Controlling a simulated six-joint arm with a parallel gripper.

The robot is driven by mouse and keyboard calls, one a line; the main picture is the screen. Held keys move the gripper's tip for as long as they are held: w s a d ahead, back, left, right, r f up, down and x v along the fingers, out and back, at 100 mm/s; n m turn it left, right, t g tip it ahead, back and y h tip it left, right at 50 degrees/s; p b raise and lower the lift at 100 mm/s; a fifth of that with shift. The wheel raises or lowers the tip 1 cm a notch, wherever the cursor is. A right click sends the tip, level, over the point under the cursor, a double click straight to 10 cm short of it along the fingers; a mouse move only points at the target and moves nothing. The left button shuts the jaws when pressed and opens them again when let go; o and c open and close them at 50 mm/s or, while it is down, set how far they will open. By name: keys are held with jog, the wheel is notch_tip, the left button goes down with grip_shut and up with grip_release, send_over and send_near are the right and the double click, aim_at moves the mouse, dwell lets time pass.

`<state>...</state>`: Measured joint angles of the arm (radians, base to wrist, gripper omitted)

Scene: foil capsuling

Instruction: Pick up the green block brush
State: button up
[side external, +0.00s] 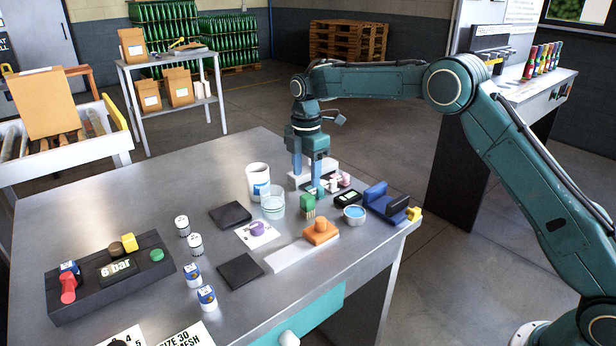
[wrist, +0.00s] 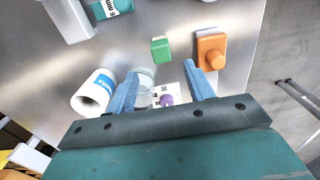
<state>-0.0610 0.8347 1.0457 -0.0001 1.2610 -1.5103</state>
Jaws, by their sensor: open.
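The green block brush (side external: 308,204) stands on the steel table with its pale bristles showing, between the glass beaker and the orange-handled block. In the wrist view the brush (wrist: 160,50) lies beyond the fingertips, roughly centred between them and apart from both. My gripper (side external: 307,182) points down over the table, just behind the brush in the side view. Its two blue fingers are spread and empty, and they also show in the wrist view (wrist: 160,72). How high the fingertips are above the table is hard to tell.

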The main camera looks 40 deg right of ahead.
aim_at(307, 196)
jog(key=shift+f, duration=2.4)
jog(key=shift+f, duration=0.1)
jog(key=shift+s+f, duration=0.1)
jog(key=shift+f, duration=2.4)
jog(key=c, duration=1.1)
